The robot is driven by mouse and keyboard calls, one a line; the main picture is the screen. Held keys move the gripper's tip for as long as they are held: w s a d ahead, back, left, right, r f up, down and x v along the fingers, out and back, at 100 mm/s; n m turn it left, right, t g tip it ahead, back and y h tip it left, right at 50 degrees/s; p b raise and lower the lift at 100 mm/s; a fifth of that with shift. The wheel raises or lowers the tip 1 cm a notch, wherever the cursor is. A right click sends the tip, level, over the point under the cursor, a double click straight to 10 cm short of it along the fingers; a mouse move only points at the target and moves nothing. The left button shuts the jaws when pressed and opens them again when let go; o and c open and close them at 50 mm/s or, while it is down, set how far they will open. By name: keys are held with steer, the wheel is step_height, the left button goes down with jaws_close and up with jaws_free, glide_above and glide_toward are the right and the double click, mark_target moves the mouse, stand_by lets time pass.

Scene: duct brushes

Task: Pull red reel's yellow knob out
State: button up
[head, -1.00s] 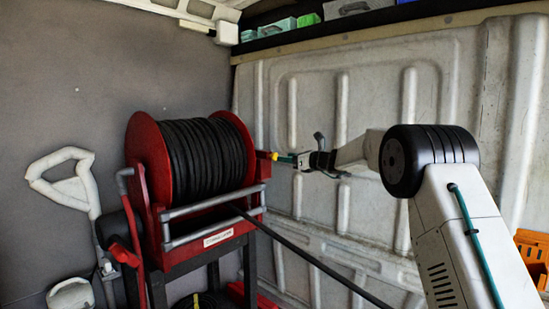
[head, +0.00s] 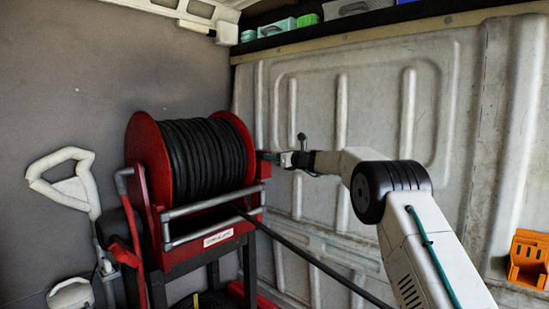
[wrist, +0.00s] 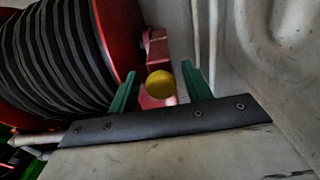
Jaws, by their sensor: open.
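The red reel (head: 144,150) wound with black hose stands at the left in the head view, and its red rim (wrist: 118,30) shows in the wrist view. The round yellow knob (wrist: 160,84) sits by a red bracket (wrist: 157,47) on the reel's right side. My gripper (wrist: 160,69) is open, with one green finger on each side of the knob and a visible gap at both sides. In the head view my gripper (head: 272,157) is at the reel's right edge, where it hides the knob.
The ribbed white van wall (head: 320,100) runs close behind my gripper. A grey bar (head: 212,202) crosses the reel's front, and the hose (head: 310,258) trails down to the right. A white-handled shovel (head: 75,185) stands at the left. An orange bin (head: 527,262) is at the right.

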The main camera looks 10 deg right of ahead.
jaws_close()
steer(key=shift+v, duration=1.2)
steer(key=shift+c, duration=0.2)
jaws_free()
steer(key=shift+d, duration=0.15)
steer(key=shift+o, duration=0.2)
steer(key=shift+d, duration=0.15)
steer(key=shift+a, duration=0.2)
steer(key=shift+s, duration=0.15)
